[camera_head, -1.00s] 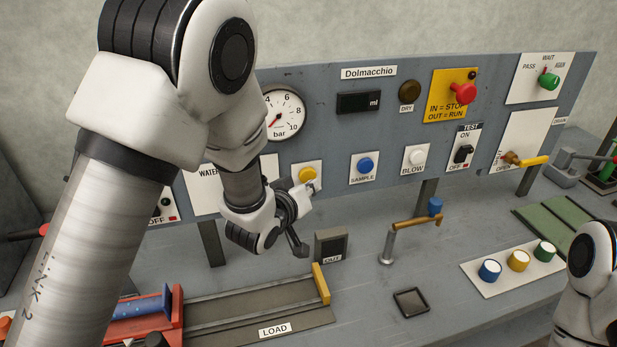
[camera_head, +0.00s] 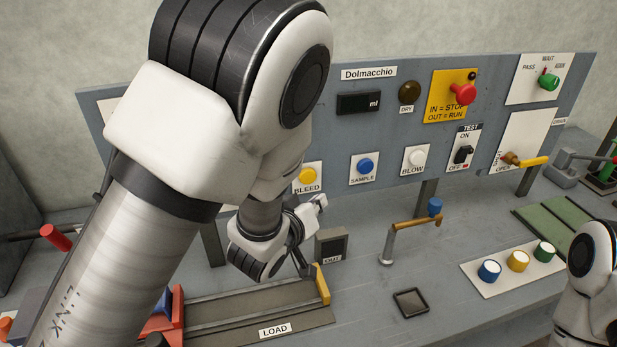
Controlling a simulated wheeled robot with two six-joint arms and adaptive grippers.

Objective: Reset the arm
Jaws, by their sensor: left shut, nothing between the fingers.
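My left arm comes in from the left and covers much of the left half of the view. My left gripper (camera_head: 314,273) is shut and empty. It points down near the yellow end stop (camera_head: 322,284) of the LOAD track (camera_head: 245,306), just left of the OUT box (camera_head: 331,245); I cannot tell whether it touches either. My right arm shows only in part at the lower right edge, and its gripper is out of view.
The grey panel carries BLEED (camera_head: 307,175), SAMPLE (camera_head: 365,167) and BLOW (camera_head: 416,158) buttons and a red stop knob (camera_head: 463,94). A bent spout (camera_head: 408,225) stands on the bench beside a dark square pad (camera_head: 410,303). Coloured caps (camera_head: 517,261) sit on a white plate.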

